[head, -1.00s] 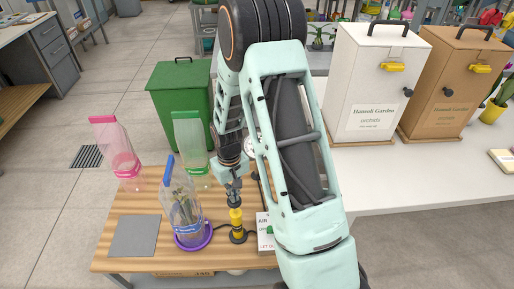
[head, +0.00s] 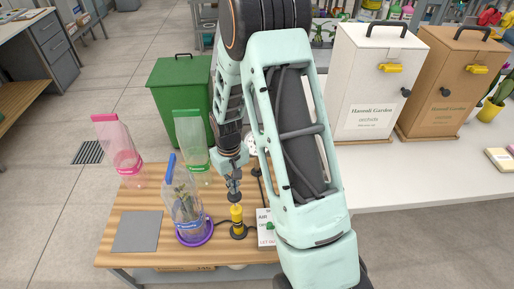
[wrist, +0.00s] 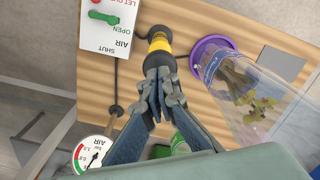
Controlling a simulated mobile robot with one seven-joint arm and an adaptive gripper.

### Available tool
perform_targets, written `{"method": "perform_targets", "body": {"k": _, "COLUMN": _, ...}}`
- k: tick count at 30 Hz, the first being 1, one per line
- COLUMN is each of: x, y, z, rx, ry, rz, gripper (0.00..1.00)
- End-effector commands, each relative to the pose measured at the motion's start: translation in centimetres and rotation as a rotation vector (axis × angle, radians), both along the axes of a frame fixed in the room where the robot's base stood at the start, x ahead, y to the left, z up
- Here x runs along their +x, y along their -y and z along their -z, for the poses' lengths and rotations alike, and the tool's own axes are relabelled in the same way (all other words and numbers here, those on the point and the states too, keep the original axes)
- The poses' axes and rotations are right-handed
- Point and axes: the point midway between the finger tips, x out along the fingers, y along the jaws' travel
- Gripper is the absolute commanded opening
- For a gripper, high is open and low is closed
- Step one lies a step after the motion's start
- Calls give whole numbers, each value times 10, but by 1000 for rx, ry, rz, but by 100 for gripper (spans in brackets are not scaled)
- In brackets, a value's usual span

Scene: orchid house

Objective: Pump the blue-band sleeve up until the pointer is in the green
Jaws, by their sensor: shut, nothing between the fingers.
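The clear sleeve with the blue band (head: 187,225) stands in a purple ring base (head: 206,238) with a plant inside; it also shows in the wrist view (wrist: 255,95). Right of it is a yellow and black pump (head: 237,217), upright on the table. My gripper (head: 236,197) is shut and empty just above the pump's top; in the wrist view its fingertips (wrist: 158,75) overlap the pump (wrist: 159,42), and I cannot tell whether they touch. The gauge (wrist: 93,156) has red and green arcs; its black pointer is too small to place surely. The air box (wrist: 109,25) carries a green lever (wrist: 103,17).
A pink-band sleeve (head: 118,150) and a green-band sleeve (head: 191,140) stand at the back of the wooden table (head: 118,256). A grey mat (head: 138,232) lies at left. A green bin (head: 180,95) stands behind. White (head: 372,80) and brown (head: 450,85) boxes stand on the right counter.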

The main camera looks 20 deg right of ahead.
Motion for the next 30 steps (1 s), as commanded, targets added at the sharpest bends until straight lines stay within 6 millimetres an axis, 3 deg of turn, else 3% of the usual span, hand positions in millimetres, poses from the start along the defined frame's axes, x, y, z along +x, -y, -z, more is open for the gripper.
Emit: {"method": "perform_targets", "body": {"k": 30, "x": 0, "y": 0, "z": 59, "rx": 0, "ry": -1, "rz": 0, "gripper": 0}}
